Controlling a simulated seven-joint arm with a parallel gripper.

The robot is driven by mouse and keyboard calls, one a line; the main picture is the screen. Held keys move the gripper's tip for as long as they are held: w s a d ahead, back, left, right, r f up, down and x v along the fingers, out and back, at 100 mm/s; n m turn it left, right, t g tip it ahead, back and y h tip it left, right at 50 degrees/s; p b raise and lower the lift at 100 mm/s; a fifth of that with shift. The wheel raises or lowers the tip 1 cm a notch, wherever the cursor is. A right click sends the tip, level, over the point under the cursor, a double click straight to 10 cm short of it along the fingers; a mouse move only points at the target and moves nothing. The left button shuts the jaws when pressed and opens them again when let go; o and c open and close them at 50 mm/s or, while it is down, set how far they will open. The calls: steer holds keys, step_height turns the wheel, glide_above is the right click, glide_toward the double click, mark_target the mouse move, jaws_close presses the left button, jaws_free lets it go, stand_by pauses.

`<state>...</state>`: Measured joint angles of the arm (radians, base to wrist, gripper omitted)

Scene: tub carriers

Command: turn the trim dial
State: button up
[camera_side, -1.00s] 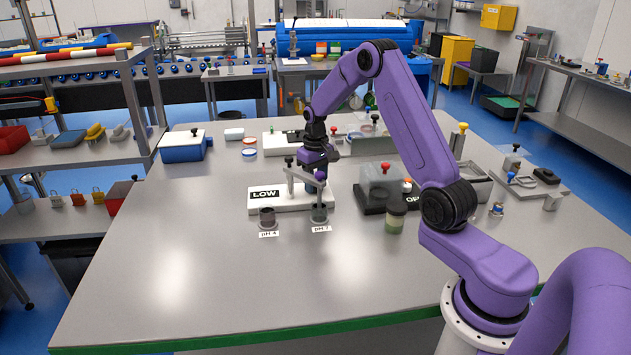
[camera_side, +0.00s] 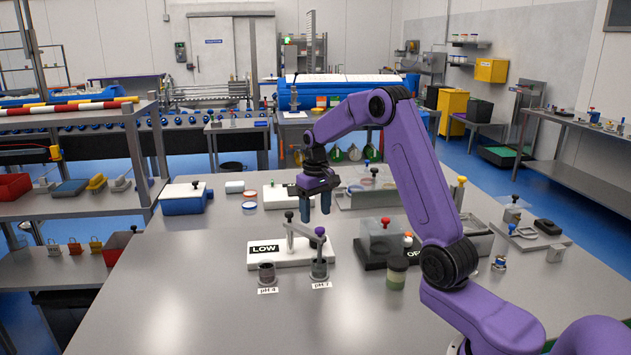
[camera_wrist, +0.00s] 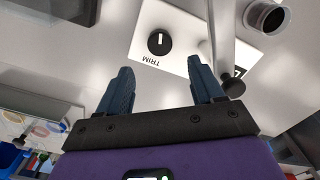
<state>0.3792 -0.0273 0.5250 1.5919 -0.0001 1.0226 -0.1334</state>
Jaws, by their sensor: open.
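The trim dial (camera_wrist: 159,43) is a round black knob with a white pointer line, on a white plate (camera_wrist: 190,32) labelled TRIM, in the wrist view. My gripper (camera_wrist: 160,64) is open and empty. Its two dark blue fingers stand apart, with the dial just beyond their tips in the picture and roughly centred between them. In the side view my gripper (camera_side: 315,205) hangs fingers down, above and behind the white base with the LOW sign (camera_side: 264,249). I cannot make out the dial in that view.
A black-based clear box (camera_side: 384,240) is at the right. The table's front is clear.

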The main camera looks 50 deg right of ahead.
step_height(320, 180, up, 9)
stand_by(0.3)
stand_by(0.4)
steer(key=s+a+n, duration=0.3)
steer(key=s+a, duration=0.2)
steer(key=a, duration=0.5)
steer(key=s+a+n, duration=0.4)
steer(key=s+a, duration=0.1)
steer(key=a, duration=0.6)
steer(key=s+a+f+n, duration=0.1)
steer(key=s+f+n, duration=0.2)
steer(key=s, duration=0.9)
steer(key=s+a+f+n, duration=0.2)
steer(key=s+n, duration=0.3)
steer(key=s, duration=0.8)
steer(key=shift+a+f, duration=0.25)
steer(key=shift+f, duration=0.4)
steer(key=shift+w, duration=0.1)
